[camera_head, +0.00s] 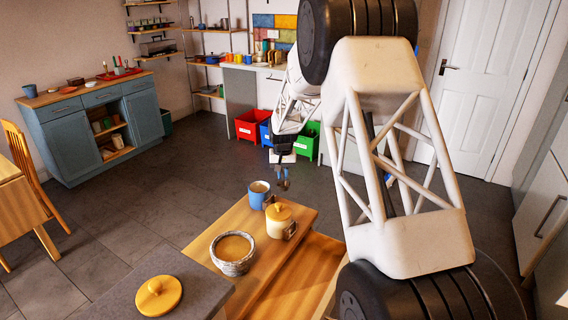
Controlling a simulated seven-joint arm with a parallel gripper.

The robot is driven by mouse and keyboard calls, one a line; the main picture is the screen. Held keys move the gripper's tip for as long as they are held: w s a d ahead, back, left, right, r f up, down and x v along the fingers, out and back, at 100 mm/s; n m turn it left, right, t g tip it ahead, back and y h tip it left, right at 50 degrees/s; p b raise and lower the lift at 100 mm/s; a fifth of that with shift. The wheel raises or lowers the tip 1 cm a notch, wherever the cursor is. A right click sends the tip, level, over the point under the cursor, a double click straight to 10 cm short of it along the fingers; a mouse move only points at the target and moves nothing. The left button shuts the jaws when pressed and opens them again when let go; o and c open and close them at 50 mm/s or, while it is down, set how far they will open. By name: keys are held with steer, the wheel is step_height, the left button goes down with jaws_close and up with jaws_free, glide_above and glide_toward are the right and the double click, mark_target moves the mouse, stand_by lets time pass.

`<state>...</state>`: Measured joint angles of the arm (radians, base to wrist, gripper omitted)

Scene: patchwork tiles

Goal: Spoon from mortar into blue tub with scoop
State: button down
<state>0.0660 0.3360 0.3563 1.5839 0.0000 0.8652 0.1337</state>
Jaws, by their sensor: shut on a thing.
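The mortar (233,265), a grey textured bowl filled with tan material, stands on the wooden bench at its front left. The blue tub (256,199) stands upright farther back on the same bench, with pale tan contents showing inside its rim. My gripper (284,181) points down just right of and beyond the blue tub, apart from it. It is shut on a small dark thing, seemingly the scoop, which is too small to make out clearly. What the scoop's bowl carries cannot be seen.
A yellow lidded canister (279,219) stands between mortar and tub, to their right. A round wooden lid (158,296) lies on the grey counter in front. Red (254,125) and green (306,139) bins stand at the back.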

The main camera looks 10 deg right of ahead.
steer(key=w+d+f+n, duration=0.1)
steer(key=w+f, duration=0.2)
steer(key=f, duration=1.2)
steer(key=w+f+n, duration=0.1)
steer(key=w+f, duration=0.2)
steer(key=f, duration=1.1)
steer(key=s+r+t, duration=0.1)
steer(key=s+r, duration=0.2)
steer(key=r, duration=0.8)
steer(key=s+r+t, duration=0.1)
steer(key=s+r, duration=0.2)
steer(key=r, duration=0.9)
steer(key=s+a+r+t, duration=0.1)
steer(key=s+r+t, duration=0.1)
steer(key=r, duration=1)
steer(key=shift+s, duration=0.75)
steer(key=s+a+r+n+t, duration=0.1)
steer(key=s+a+r+t, duration=0.1)
steer(key=s+a+r, duration=0.9)
steer(key=s+a+r+n+t+y, duration=0.1)
steer(key=s+a+n+y, duration=0.1)
steer(key=s+a, duration=1)
steer(key=s, duration=0.4)
steer(key=shift+s+a+t, duration=0.2)
steer(key=shift+a+t, duration=0.05)
steer(key=shift+t, duration=0.05)
steer(key=shift+s+d+f, duration=0.1)
steer(key=shift+f, duration=0.2)
